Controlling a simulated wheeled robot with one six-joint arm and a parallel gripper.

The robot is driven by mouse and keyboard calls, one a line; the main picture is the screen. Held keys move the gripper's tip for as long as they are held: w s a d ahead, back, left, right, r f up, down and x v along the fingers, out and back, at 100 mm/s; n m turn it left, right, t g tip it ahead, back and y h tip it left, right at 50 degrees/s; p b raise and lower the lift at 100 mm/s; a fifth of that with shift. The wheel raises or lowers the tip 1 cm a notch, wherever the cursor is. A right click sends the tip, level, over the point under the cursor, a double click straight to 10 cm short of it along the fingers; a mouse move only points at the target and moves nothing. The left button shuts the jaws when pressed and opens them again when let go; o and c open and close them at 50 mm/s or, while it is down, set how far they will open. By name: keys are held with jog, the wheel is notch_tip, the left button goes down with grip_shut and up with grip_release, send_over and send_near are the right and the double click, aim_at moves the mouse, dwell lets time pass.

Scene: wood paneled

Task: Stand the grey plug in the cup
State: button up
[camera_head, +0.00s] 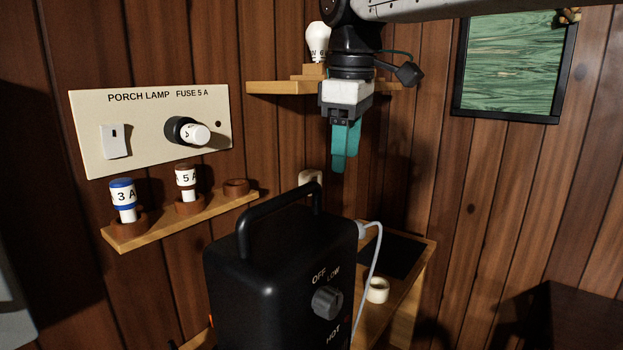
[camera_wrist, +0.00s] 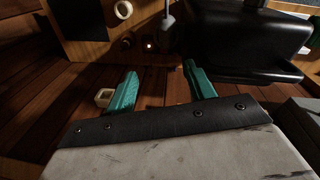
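The grey plug (camera_head: 364,230) shows as a light grey piece at the right edge of the black heater, with a pale cord curving down from it. A small grey piece on a cord, likely the same plug, shows at the top of the wrist view (camera_wrist: 168,21). The cream cup (camera_head: 377,290) stands on the low wooden table right of the heater; its round rim shows in the wrist view (camera_wrist: 123,10). My gripper (camera_head: 345,160) hangs fingers down, above and behind the heater, apart from plug and cup. In the wrist view its teal fingers (camera_wrist: 160,70) are apart and empty.
The black heater (camera_head: 265,275) with its raised handle stands in front. The wooden table (camera_head: 410,285) has a dark panel. A fuse shelf (camera_head: 160,225) and a lamp shelf (camera_head: 280,87) are on the wall.

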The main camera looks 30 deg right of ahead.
notch_tip(320, 180, up, 8)
jog(key=shift+s+a, duration=0.2)
jog(key=shift+s, duration=0.25)
jog(key=shift+f, duration=0.15)
dwell(0.4)
